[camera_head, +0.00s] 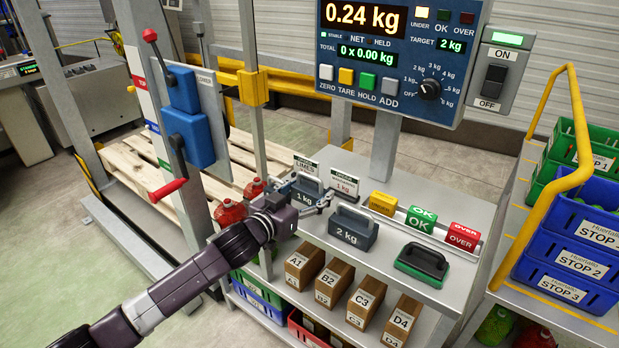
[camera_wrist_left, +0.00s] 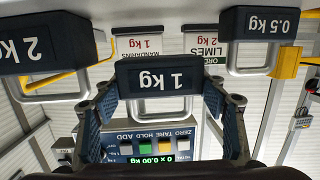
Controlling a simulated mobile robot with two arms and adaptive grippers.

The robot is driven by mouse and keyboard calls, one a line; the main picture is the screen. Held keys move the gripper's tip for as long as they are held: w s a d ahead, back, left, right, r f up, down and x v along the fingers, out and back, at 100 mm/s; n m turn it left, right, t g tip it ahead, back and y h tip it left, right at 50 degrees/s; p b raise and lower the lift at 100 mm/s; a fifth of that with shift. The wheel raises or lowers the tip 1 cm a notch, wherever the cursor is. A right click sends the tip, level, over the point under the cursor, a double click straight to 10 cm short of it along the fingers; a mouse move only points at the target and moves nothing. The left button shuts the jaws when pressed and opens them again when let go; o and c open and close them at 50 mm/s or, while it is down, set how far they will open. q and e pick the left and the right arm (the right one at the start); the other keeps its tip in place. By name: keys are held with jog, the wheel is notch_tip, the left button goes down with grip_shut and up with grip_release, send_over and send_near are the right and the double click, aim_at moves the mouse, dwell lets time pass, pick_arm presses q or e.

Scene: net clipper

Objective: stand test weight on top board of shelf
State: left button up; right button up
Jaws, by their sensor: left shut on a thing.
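The dark 1 kg test weight (camera_head: 304,196) has a pale handle and shows upside down in the left wrist view (camera_wrist_left: 157,79). My left gripper (camera_head: 318,206) is shut on it, with a finger on each side in the left wrist view (camera_wrist_left: 160,122). The weight appears raised a little over the shelf's grey top board (camera_head: 375,262), since card bases show past its underside. The larger 2 kg weight (camera_head: 352,227) stands on the board to its right. A 0.5 kg weight (camera_wrist_left: 260,24) shows in the wrist view. My right gripper is not in view.
Two cards (camera_head: 345,177) and yellow, green and red blocks (camera_head: 420,219) stand behind. A green-and-black handled object (camera_head: 422,262) lies at the board's right. The scale display (camera_head: 395,50) rises at the back. Labelled cartons (camera_head: 365,303) fill the lower shelf. A yellow rail (camera_head: 545,200) stands right.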

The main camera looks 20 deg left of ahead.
aim_at(309, 204)
pick_arm(q)
jog(key=shift+f, duration=1.95)
jog(key=shift+f, duration=0.15)
jog(key=o, duration=1.8)
jog(key=shift+s+f, duration=0.1)
jog(key=shift+f, duration=0.1)
jog(key=shift+r, duration=0.2)
jog(key=shift+s+a+f, duration=0.1)
jog(key=shift+s+f, duration=0.05)
jog(key=shift+s, duration=0.15)
jog(key=b+v, duration=0.1)
jog(key=v, duration=1)
jog(key=shift+s+a, duration=0.1)
jog(key=shift+s, duration=0.05)
